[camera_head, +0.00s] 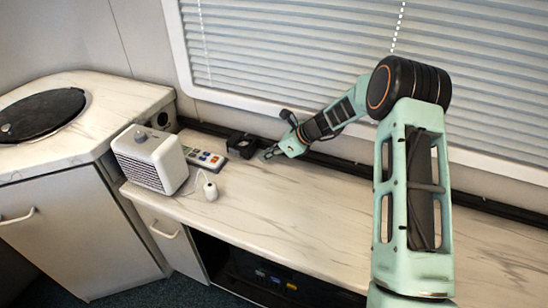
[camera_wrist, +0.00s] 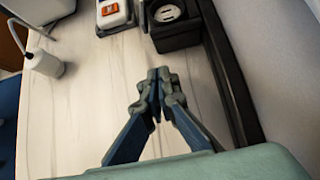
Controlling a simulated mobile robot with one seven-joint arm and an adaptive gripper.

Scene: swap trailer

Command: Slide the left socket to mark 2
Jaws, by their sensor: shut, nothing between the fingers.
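A black socket block (camera_head: 241,146) sits at the back of the counter against the black rail (camera_head: 330,160). In the wrist view the socket (camera_wrist: 176,37) is at the top, its round silver outlet facing up, beside the rail (camera_wrist: 229,75) on the right. My gripper (camera_head: 270,154) is just right of the socket in the head view. In the wrist view its fingertips (camera_wrist: 158,77) are together, empty, with a small gap of counter seen between them and the socket. I cannot make out mark 2 or any other numbered mark.
A window with blinds (camera_head: 280,60) is behind.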

